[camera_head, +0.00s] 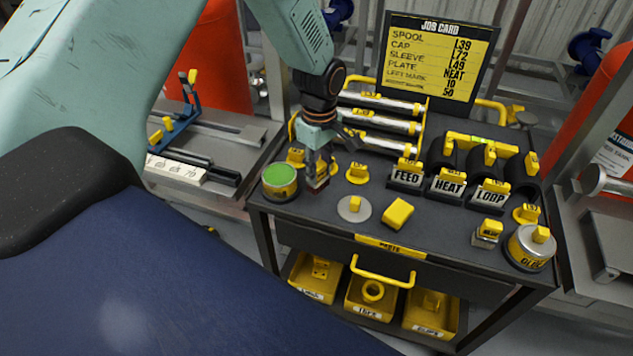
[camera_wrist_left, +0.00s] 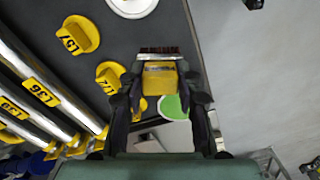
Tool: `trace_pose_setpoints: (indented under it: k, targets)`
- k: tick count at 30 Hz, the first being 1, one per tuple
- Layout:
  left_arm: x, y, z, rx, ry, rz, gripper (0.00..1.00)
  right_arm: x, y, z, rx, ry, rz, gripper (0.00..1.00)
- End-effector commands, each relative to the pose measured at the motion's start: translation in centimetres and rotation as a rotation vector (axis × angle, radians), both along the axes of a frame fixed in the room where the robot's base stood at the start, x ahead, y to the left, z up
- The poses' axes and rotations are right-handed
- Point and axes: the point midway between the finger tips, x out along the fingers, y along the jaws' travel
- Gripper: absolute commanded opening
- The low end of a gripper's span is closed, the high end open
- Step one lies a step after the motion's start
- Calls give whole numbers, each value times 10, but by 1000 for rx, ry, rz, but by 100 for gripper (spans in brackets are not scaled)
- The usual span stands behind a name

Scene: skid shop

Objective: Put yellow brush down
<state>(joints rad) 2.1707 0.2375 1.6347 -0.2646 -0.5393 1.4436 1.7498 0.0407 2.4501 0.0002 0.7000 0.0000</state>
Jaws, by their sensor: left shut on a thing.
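My left gripper (camera_head: 318,172) is shut on the yellow brush. In the left wrist view the gripper (camera_wrist_left: 160,98) has a finger on each side of the brush's yellow body (camera_wrist_left: 160,77), and dark bristles show at its far edge. In the head view the brush is mostly hidden by the fingers, with its dark end low over the cart top (camera_head: 330,232), close to a green-topped tin (camera_head: 281,176). I cannot tell whether it touches the cart. My right gripper is not in view.
A round grey plate with a yellow knob (camera_head: 354,208) and a yellow block (camera_head: 398,214) lie to the right. Yellow caps (camera_head: 357,173) and the FEED, HEAT and LOOP blocks (camera_head: 448,186) stand behind. A job card (camera_head: 438,60) stands at the back. The cart's front strip is clear.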

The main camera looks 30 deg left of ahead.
Motion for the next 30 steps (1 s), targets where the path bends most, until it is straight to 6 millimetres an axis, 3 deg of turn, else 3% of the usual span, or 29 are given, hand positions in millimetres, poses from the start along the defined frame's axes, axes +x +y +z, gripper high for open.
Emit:
trace_pose_setpoints:
  k: [12, 22, 23, 30]
  targets:
    - [-1, 3, -42, 0, 0, 1, 8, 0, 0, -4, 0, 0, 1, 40]
    - [-1, 5, -44, 0, 0, 2, 8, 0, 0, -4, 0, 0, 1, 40]
    - [-1, 5, -44, 0, -1, 2, 35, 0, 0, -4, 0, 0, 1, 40]
    - [-1, 4, -44, 0, 0, 2, 55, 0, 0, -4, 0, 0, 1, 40]
